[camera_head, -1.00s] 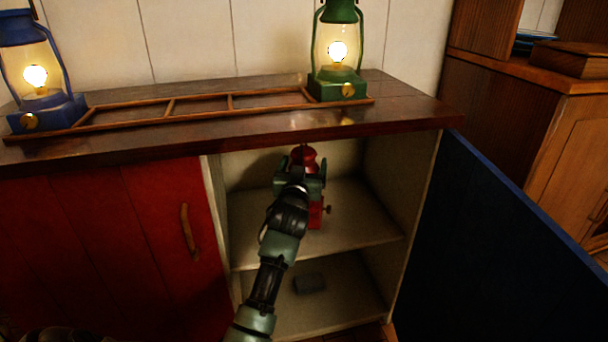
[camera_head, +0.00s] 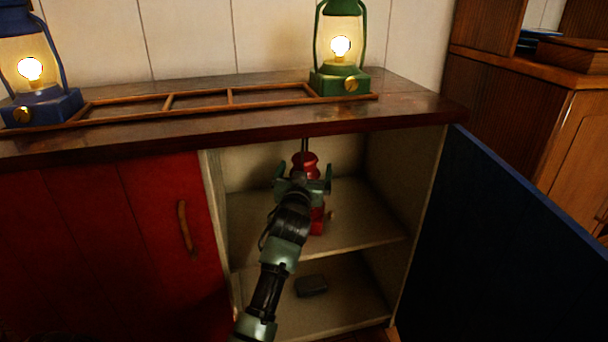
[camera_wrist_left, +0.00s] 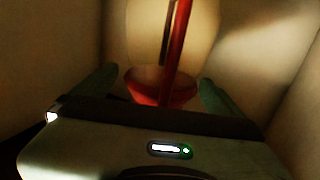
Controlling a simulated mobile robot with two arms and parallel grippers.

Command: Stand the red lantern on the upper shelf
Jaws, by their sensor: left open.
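The red lantern (camera_head: 305,160) stands on the upper shelf (camera_head: 362,222) inside the open cabinet, looking upright. Its red base shows just right of my wrist, and the rest is partly hidden behind my left gripper (camera_head: 303,180). That gripper is open, with its fingers on either side of the lantern. In the left wrist view, my left gripper (camera_wrist_left: 158,92) has one finger at each side of the lantern's red bowl-like part (camera_wrist_left: 165,87), with a pale globe above. Small gaps seem to show beside the fingers. My right gripper is not in view.
The blue door (camera_head: 500,240) hangs open at right; the red door (camera_head: 100,240) is shut at left. A small dark block (camera_head: 311,286) lies on the lower shelf. A blue lantern (camera_head: 45,105), a green lantern (camera_head: 340,83) and a wooden rack (camera_head: 200,101) are on the cabinet top.

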